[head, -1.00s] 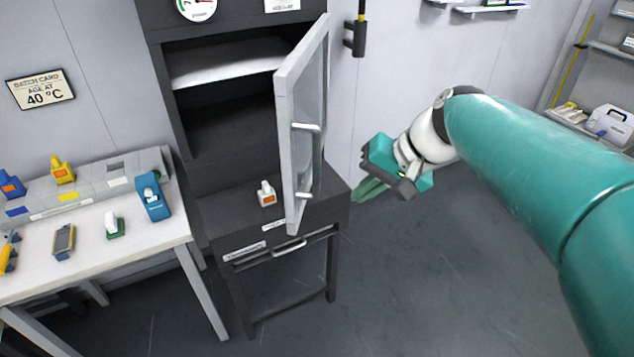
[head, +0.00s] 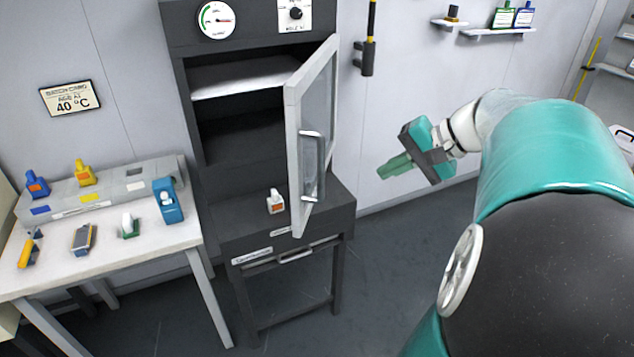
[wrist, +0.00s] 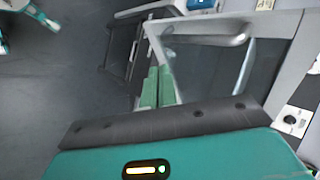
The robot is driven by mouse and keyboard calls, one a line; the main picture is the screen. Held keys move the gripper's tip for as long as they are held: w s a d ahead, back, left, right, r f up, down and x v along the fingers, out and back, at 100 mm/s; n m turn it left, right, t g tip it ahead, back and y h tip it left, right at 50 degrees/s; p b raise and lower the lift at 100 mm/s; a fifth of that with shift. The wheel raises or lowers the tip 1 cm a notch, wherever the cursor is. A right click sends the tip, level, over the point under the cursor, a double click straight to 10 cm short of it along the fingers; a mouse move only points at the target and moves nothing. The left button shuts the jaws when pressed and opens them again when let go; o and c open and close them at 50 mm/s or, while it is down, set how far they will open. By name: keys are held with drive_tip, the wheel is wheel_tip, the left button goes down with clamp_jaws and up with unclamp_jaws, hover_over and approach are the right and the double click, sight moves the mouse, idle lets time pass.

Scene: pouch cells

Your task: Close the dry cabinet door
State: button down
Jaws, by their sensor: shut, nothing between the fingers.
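The dry cabinet (head: 232,145) is a dark cabinet on a dark stand, with a white shelf inside. Its door (head: 294,130) has a pale grey frame and a clear pane, hinged on the right and swung wide open toward me. The door handle (head: 318,165) is a grey bar on the door's right face. My gripper (head: 388,170) is to the right of the door, apart from it, shut and empty, its green fingers pointing left toward the door. In the wrist view the fingers (wrist: 157,88) appear before the door frame and handle (wrist: 205,40).
A small white bottle (head: 275,201) stands on the cabinet's lower ledge by the door's bottom edge. A white table (head: 150,243) with bottles and tools is at left. A wall holder (head: 368,58) hangs right of the cabinet. Floor at right is clear.

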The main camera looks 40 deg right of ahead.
drive_tip(key=w+r+x, duration=0.1)
drive_tip(key=x, duration=1.1)
drive_tip(key=shift+w+a+r, duration=0.15)
drive_tip(key=shift+w+a, duration=0.15)
drive_tip(key=shift+w, duration=0.1)
drive_tip(key=shift+w, duration=0.1)
